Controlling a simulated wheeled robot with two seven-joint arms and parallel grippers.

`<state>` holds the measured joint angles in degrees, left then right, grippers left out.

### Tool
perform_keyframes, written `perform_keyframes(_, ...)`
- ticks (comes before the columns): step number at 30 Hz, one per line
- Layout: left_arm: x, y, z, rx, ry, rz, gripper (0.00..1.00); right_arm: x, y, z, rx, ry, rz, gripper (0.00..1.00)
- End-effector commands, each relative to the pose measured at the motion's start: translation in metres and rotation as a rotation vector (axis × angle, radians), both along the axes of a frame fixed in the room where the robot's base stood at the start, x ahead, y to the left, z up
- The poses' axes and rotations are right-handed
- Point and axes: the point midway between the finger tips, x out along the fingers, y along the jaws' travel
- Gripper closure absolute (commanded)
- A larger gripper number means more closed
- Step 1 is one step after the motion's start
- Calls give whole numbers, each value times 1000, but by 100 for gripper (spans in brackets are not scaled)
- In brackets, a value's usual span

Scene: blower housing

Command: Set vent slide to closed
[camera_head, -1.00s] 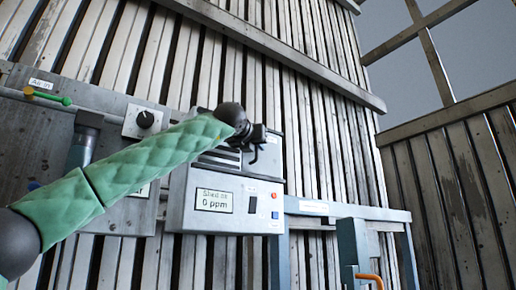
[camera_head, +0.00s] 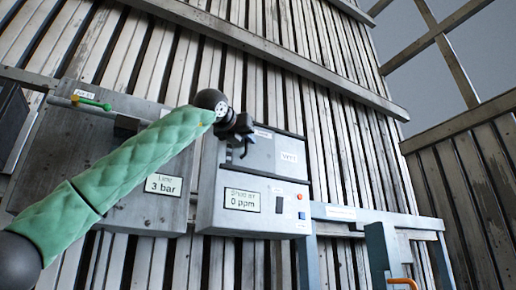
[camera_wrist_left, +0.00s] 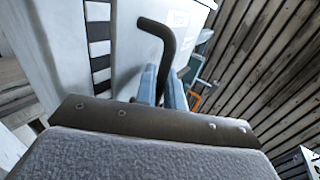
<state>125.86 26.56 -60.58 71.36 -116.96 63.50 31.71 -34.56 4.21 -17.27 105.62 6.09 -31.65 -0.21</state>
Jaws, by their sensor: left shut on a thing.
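The vent slide's black bent handle (camera_wrist_left: 163,42) stands out from a pale housing face in the left wrist view. My left gripper (camera_wrist_left: 162,88), with blue fingers, is shut on this handle. Dark vent slots (camera_wrist_left: 98,40) show left of the handle in that view. In the head view my left gripper (camera_head: 240,138) is at the left part of the grey housing's upper face (camera_head: 262,150), left of the label (camera_head: 289,157) that seems to read "Vent". It hides the slots there. My right gripper is not in view.
Below is a display box (camera_head: 242,201) reading 0 ppm, with a dark switch, a red button and a blue button. A grey panel (camera_head: 165,185) reading 3 bar is at the left, partly behind my arm. A blue frame with an orange handle (camera_head: 402,283) stands lower right.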

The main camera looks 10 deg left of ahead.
Motion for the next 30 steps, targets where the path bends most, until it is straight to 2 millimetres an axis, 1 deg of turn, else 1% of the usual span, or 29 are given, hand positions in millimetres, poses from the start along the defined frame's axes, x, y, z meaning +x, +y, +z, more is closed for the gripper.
perform_keyframes(1,-4,7,-1,-3,-2,2,100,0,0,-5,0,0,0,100)
perform_keyframes(3,-9,13,0,-3,-2,2,100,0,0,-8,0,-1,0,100)
perform_keyframes(7,-15,21,1,-2,-3,1,100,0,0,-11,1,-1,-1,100)
perform_keyframes(12,-17,24,2,-2,-2,1,100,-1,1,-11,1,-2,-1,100)
perform_keyframes(20,-18,25,2,-2,-2,1,100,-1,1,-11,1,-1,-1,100)
perform_keyframes(21,-17,25,1,-2,-2,1,86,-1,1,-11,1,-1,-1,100)
perform_keyframes(30,-17,24,1,-1,-1,1,85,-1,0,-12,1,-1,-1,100)
